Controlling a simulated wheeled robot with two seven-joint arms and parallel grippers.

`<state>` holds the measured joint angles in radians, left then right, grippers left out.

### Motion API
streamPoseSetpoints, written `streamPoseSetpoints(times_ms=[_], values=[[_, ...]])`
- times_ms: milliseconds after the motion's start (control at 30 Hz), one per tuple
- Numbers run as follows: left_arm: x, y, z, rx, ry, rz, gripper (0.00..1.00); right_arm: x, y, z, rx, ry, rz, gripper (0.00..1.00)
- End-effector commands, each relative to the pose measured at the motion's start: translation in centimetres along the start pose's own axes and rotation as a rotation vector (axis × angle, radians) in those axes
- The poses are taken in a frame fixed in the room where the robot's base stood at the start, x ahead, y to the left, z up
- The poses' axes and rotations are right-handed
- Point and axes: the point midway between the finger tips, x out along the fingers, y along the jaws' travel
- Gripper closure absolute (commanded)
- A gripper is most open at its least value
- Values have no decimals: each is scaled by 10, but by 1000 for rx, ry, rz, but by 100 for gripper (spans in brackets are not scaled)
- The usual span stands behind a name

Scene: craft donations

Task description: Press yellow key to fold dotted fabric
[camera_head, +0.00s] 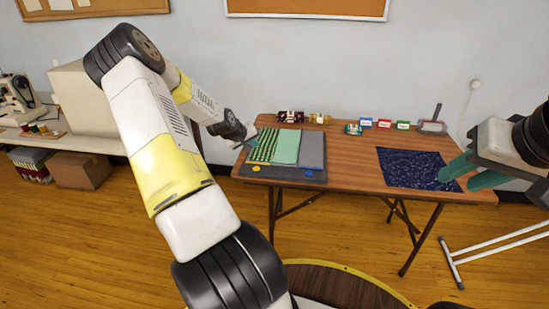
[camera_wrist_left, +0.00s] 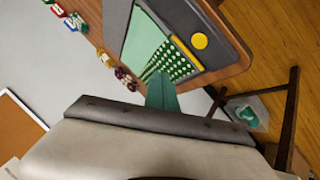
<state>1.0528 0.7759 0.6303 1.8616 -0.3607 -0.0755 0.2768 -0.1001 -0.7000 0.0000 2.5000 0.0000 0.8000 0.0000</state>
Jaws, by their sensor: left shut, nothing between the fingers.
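A grey folding board (camera_head: 283,173) lies on the left part of the wooden table. Its left panel carries green fabric with pale dots (camera_head: 262,146), also seen in the left wrist view (camera_wrist_left: 168,64). A light green panel (camera_head: 286,146) is beside it. The round yellow key (camera_head: 256,168) is on the board's front edge, and also shows in the left wrist view (camera_wrist_left: 200,40). A blue key (camera_head: 309,173) is to its right. My left gripper (camera_head: 238,143) is shut and empty near the dotted fabric's left edge; contact is unclear. My right gripper (camera_head: 468,172) is open over navy speckled fabric.
The navy speckled fabric (camera_head: 408,164) lies flat at the table's right. Small colored boxes (camera_head: 384,123) and spools or bundles (camera_head: 291,117) line the back edge. A handled tool (camera_head: 433,125) stands at the back right. The table's middle (camera_head: 350,160) is clear.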

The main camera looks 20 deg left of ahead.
Motion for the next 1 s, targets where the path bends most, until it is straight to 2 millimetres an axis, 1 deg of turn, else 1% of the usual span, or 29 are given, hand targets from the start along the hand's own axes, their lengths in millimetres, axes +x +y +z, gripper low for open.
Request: streamPoseSetpoints(times_ms=[167, 500, 633, 800, 1000], values=[[8, -6, 6, -1, -2, 0, 100, 0, 0, 0, 0, 0, 0, 64], [41, -29, 31, -2, -3, 0, 100, 0, 0, 0, 0, 0, 0, 64], [51, -37, 38, 0, -3, 0, 100, 0, 0, 0, 0, 0, 0, 64], [59, -43, 44, 1, -2, 0, 100, 0, 0, 0, 0, 0, 0, 64], [61, -44, 45, 1, -1, 0, 100, 0, 0, 0, 0, 0, 0, 64]])
